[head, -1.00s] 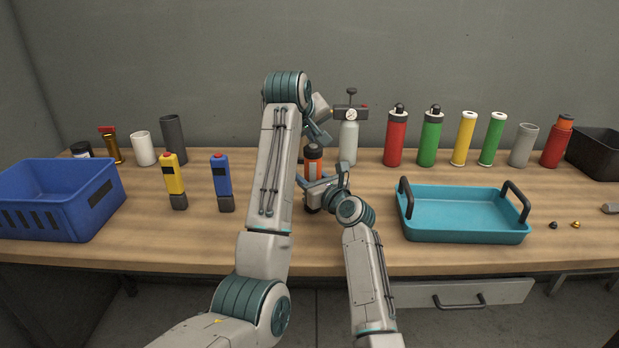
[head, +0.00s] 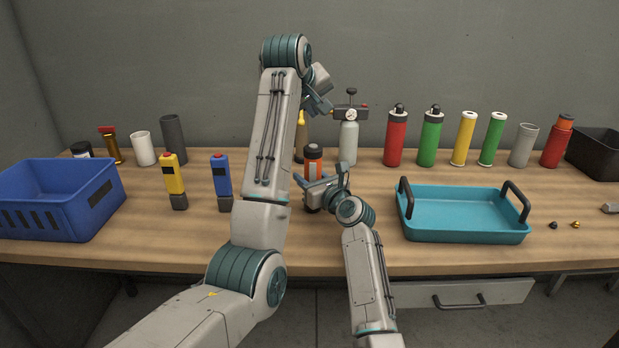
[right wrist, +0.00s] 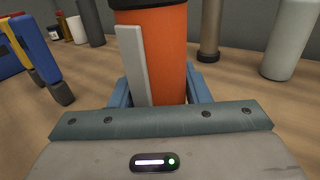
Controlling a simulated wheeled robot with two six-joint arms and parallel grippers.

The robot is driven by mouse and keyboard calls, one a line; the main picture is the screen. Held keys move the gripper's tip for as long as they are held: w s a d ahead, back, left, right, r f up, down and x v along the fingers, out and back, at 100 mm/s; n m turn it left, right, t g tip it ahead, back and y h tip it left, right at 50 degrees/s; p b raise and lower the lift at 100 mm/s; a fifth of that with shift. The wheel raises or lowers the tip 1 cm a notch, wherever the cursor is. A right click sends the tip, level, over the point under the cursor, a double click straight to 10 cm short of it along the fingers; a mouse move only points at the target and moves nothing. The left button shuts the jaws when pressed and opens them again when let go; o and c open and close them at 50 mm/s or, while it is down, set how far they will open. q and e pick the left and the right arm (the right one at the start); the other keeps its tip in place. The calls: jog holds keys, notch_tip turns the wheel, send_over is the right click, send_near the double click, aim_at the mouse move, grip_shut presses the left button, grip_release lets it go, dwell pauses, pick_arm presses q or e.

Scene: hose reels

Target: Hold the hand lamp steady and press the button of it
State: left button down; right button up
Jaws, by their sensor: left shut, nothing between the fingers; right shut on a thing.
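The hand lamp (head: 313,167) is an orange cylinder with a dark cap, standing upright in the middle of the bench. My right gripper (head: 314,186) is shut around its lower body. In the right wrist view the lamp's orange body (right wrist: 173,60) shows a pale grey strip, with blue fingers on both sides; its top is cut off there. The button cannot be made out in either view. My left gripper (head: 322,106) is shut and empty, in the air above the lamp and clear of it.
A grey bottle with a gauge (head: 348,141) stands just right of my left gripper. A yellow device (head: 174,179) and a blue device (head: 221,181) stand left. A blue crate (head: 45,214) and teal tray (head: 463,236) flank the work area. Several cylinders line the back.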

jog(key=o, duration=1.2)
jog(key=shift+d, duration=0.1)
